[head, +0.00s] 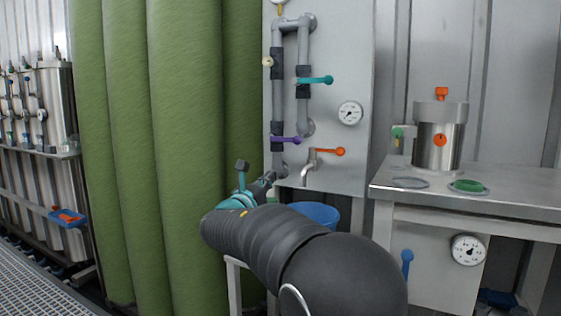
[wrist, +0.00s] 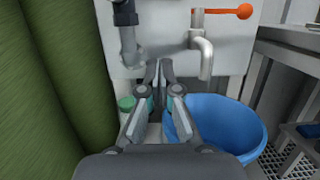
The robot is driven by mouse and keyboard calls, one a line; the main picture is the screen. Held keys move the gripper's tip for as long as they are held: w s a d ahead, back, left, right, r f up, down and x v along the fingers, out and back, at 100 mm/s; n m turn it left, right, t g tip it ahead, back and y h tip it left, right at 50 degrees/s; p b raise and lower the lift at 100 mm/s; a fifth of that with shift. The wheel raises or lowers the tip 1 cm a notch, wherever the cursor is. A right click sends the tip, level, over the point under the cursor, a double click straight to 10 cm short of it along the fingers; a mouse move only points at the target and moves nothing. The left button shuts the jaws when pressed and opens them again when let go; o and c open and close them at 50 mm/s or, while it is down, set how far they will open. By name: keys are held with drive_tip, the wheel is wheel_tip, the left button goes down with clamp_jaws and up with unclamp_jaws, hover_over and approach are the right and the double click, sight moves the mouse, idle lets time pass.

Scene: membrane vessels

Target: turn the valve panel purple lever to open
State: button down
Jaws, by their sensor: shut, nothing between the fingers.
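The purple lever (head: 287,140) is on the left pipe of the grey valve panel (head: 340,160) in the head view. It points to the right, about horizontal, across the vertical pipe. In the wrist view the purple lever is out of the frame; the lower pipe end and the tap show. My gripper (wrist: 159,66) is shut and empty, pointing at the lower part of the panel. In the head view my gripper (head: 270,178) is below the purple lever, near the panel's lower left, partly hidden by my own arm.
A teal lever (head: 318,80) sits above and an orange-handled tap (head: 328,152) to the right. A blue bucket (wrist: 225,125) stands below the tap. Green hanging membranes (head: 180,120) close off the left. A metal table (head: 480,195) with a steel vessel (head: 438,145) stands right.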

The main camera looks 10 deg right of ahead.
sight(282, 139)
drive_tip(key=w+d+r+p, duration=0.1)
drive_tip(key=w+d+r, duration=0.4)
drive_tip(key=w+r, duration=0.1)
drive_tip(key=shift+w+d+r, duration=0.2)
drive_tip(key=shift+w+d, duration=0.1)
drive_tip(key=shift+w, duration=0.6)
drive_tip(key=shift+r, duration=0.1)
drive_tip(key=shift+r+n+p, duration=0.15)
drive_tip(key=shift+n+p, duration=0.25)
drive_tip(key=shift+p, duration=0.05)
